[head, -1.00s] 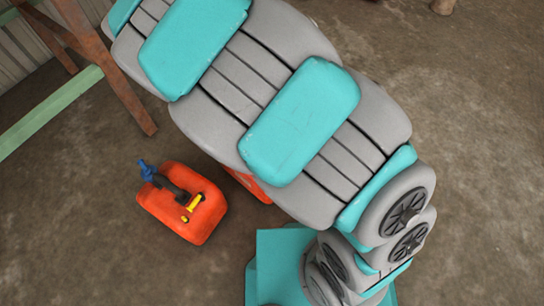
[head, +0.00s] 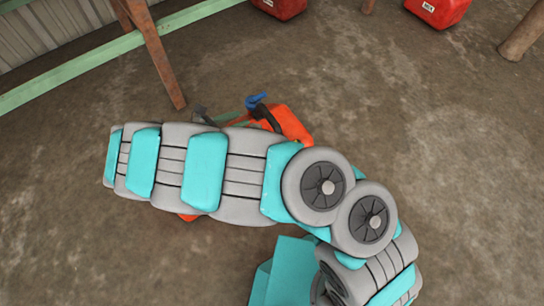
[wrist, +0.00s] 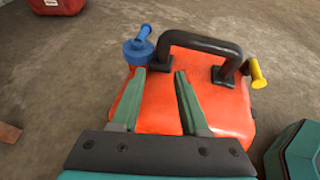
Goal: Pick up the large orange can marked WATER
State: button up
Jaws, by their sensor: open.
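An orange can (head: 292,122) with a blue cap and black handle stands on the floor, partly hidden behind my arm in the head view. In the wrist view an orange can (wrist: 160,105) fills the middle, with the blue cap left of its black handle and a yellow cap to the right. No WATER marking is legible on it. My gripper (wrist: 160,74) is open and empty, its two green fingers spread over the can's top, short of the handle. I cannot tell whether they touch it. A bit of orange (head: 188,217) shows under my arm.
Two red cans stand farther back, one at the top middle (head: 280,8) and one with a white label at the top right (head: 438,12). A brown post (head: 155,55) and a green rail (head: 60,82) stand at left.

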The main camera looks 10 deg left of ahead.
aim_at(257, 113)
jog(key=x, duration=0.7)
jog(key=shift+s+d+r, duration=0.1)
jog(key=shift+d+r, duration=0.1)
jog(key=shift+r, duration=0.05)
grip_shut()
dwell(1.1)
